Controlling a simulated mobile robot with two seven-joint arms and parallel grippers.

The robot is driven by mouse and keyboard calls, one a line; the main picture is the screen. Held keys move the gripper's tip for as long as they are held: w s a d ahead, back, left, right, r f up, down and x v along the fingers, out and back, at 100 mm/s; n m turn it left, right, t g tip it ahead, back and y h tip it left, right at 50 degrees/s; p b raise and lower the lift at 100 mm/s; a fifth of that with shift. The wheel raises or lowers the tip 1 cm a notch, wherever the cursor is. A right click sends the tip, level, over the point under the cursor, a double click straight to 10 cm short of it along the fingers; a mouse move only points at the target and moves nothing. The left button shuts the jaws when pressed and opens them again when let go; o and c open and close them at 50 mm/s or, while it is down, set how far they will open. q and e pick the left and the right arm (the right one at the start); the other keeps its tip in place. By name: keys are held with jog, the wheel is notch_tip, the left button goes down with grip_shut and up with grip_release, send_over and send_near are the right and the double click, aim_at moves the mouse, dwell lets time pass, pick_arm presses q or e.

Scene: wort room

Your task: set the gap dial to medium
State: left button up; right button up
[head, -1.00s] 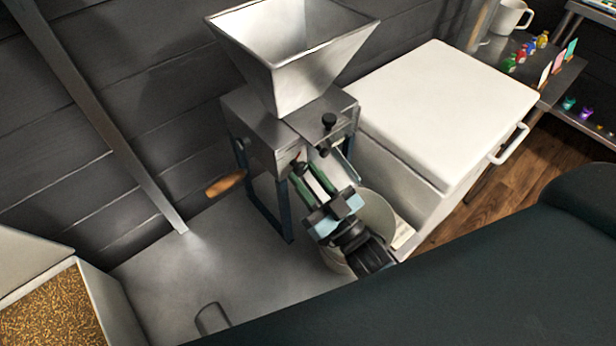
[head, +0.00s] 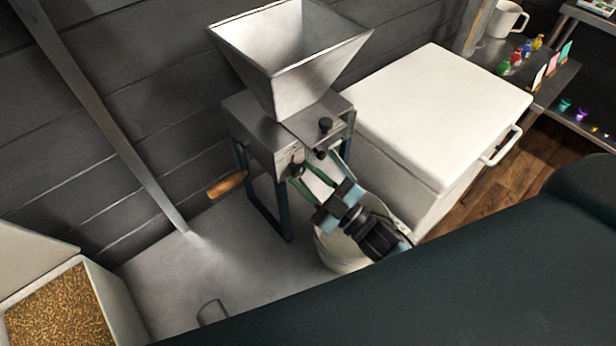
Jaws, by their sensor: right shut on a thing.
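The grain mill (head: 262,135) is a grey metal box under a wide hopper (head: 290,75), on dark blue legs. The gap dial (head: 297,163) is a small dark knob low on the mill's front face. My right gripper (head: 301,176) reaches it from the lower right, with its green fingers shut on the dial. The fingers partly cover the dial, so its pointer and marks cannot be read. My left gripper is out of view.
A pale bucket (head: 338,255) stands below my right gripper. A white chest (head: 440,110) stands close to the right. The mill's wooden-handled crank (head: 227,185) sticks out left. A grain bin (head: 112,300) is at lower left.

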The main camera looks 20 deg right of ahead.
jog(key=shift+r+n+g, duration=0.15)
jog(key=shift+n+g, duration=0.15)
jog(key=shift+n, duration=0.9)
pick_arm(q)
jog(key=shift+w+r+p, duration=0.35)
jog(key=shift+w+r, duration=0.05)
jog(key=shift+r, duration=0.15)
pick_arm(e)
jog(key=shift+n+y, duration=0.3)
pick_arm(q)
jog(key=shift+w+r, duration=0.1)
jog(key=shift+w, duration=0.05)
pick_arm(e)
jog(key=o, duration=0.9)
jog(key=shift+o, duration=0.2)
jog(key=shift+d, duration=0.1)
